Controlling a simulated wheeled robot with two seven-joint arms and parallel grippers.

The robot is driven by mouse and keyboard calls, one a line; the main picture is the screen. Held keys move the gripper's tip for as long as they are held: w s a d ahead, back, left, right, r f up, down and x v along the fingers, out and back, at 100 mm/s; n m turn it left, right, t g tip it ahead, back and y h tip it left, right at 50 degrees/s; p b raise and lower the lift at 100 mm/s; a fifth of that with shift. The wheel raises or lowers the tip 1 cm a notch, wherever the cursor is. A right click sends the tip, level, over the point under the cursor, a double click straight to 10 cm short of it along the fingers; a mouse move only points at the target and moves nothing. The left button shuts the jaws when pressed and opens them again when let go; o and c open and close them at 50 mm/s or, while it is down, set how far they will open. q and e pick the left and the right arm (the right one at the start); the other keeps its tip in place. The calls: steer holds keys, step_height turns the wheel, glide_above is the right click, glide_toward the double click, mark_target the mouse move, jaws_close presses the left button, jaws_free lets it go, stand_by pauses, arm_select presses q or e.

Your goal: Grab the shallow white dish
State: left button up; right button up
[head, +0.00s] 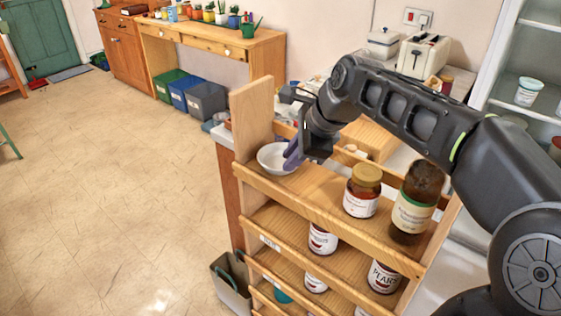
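The shallow white dish (272,163) sits upright on the top shelf of the wooden rack, at its left end. My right gripper (292,154) reaches in from the right and points down at the dish's right rim. Its purple fingers overlap that rim in the picture. I cannot tell whether they touch it, or whether they are open or shut on it. The gripper hides part of the dish's right side. My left gripper is out of view.
The wooden rack (300,203) holds a gold-lidded jar (361,192) and a tall brown jar (412,212) to the right of the dish on the top shelf. Several jars stand on lower shelves. A grey bin (232,290) is on the floor at left. Open floor lies left.

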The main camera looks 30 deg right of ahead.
mark_target(282, 180)
steer(key=x, duration=0.5)
steer(key=shift+w+f, duration=0.1)
steer(key=shift+c, duration=0.4)
jaws_close()
stand_by(1.4)
